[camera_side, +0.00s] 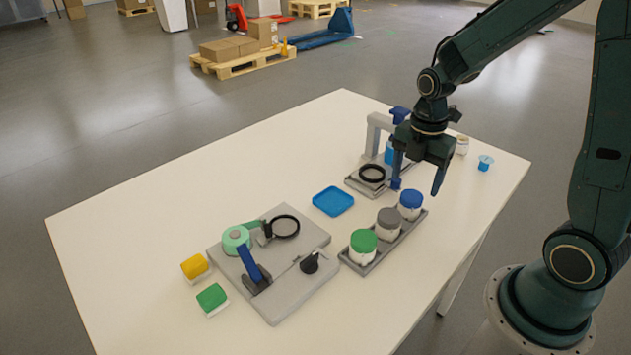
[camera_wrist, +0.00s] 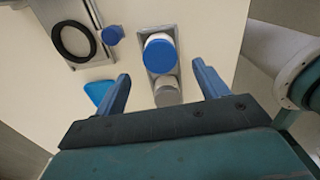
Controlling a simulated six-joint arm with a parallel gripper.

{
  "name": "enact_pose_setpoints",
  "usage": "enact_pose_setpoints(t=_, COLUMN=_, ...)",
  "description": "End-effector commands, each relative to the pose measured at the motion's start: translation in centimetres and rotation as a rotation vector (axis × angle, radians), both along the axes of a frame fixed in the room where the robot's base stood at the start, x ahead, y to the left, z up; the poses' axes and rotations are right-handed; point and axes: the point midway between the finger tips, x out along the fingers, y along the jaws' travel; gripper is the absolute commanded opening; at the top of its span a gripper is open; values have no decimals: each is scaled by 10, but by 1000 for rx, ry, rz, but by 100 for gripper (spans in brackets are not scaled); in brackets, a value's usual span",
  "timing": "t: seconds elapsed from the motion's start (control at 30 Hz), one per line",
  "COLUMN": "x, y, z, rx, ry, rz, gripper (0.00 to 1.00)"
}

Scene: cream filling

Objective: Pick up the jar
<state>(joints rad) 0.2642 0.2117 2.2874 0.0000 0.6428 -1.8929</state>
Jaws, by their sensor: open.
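Three white jars stand in a row in a grey tray (camera_side: 385,248): one with a blue lid (camera_side: 410,199), one with a grey lid (camera_side: 389,218) and one with a green lid (camera_side: 363,241). My gripper (camera_side: 417,188) is open and empty above the blue-lidded end of the tray, fingers pointing down. In the wrist view the blue lid (camera_wrist: 159,54) and the grey lid (camera_wrist: 167,94) lie between and beyond my blue fingers (camera_wrist: 160,82). The green-lidded jar is hidden there. Another small jar (camera_side: 462,145) stands at the table's far right.
A grey station with a black ring (camera_side: 372,173) stands left of my gripper. A blue square dish (camera_side: 333,201) lies on the table. A grey fixture (camera_side: 300,241) with a green reel is at the front. A small blue cup (camera_side: 485,163) stands at right. The table's left side is clear.

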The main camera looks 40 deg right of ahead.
Motion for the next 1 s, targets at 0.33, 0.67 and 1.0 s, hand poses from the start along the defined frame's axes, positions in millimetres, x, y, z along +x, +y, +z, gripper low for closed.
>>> enact_pose_setpoints(t=0.33, x=0, y=0, z=-9, rx=0, ry=0, rz=0, gripper=72)
enact_pose_setpoints(t=0.67, x=-1, y=-1, z=-29, rx=1, ry=4, rz=0, gripper=72)
enact_pose_setpoints(t=1.0, x=-1, y=-2, z=-58, rx=0, ry=2, rz=0, gripper=72)
